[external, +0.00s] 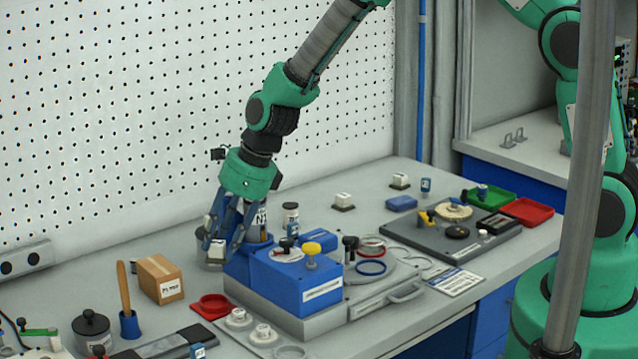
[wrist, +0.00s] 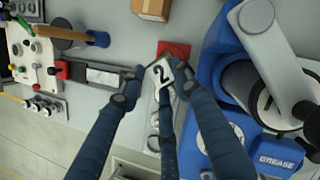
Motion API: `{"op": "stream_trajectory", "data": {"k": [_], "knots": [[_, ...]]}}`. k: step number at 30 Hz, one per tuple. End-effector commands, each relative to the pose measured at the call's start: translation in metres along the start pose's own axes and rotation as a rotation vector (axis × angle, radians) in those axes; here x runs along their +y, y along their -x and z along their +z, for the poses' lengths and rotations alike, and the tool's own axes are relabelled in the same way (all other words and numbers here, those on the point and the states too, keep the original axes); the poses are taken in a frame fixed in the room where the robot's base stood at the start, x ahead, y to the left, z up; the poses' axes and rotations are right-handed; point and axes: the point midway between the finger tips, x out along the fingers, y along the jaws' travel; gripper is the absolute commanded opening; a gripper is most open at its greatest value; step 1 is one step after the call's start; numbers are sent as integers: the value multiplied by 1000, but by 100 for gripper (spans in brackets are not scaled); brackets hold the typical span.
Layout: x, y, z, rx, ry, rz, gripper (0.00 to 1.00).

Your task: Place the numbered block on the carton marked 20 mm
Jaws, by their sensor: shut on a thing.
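The numbered block is white with a black 2 (wrist: 162,84) and sits between my fingertips in the wrist view. My gripper (external: 219,243) is shut on it. In the external view the block (external: 217,250) shows as a small white shape at the fingertips, held above the bench. A brown cardboard carton (external: 160,279) stands on the bench to the left of and below my gripper; its white label is too small to read surely. Part of the carton also shows at the top edge of the wrist view (wrist: 152,7). Its top looks bare.
A blue and grey machine (external: 297,285) stands close to the right of my gripper. A red dish (external: 212,306) lies between it and the carton. A wooden-handled tool in a blue holder (external: 129,323) stands left of the carton. Perforated wall (external: 110,110) behind.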

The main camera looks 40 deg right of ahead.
Motion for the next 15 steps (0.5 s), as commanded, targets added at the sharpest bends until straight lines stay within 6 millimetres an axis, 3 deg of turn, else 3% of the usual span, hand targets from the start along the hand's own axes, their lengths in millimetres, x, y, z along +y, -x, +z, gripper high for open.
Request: {"op": "stream_trajectory", "data": {"k": [15], "knots": [[-1, 0, -1, 2, 40, -13, 0]]}}
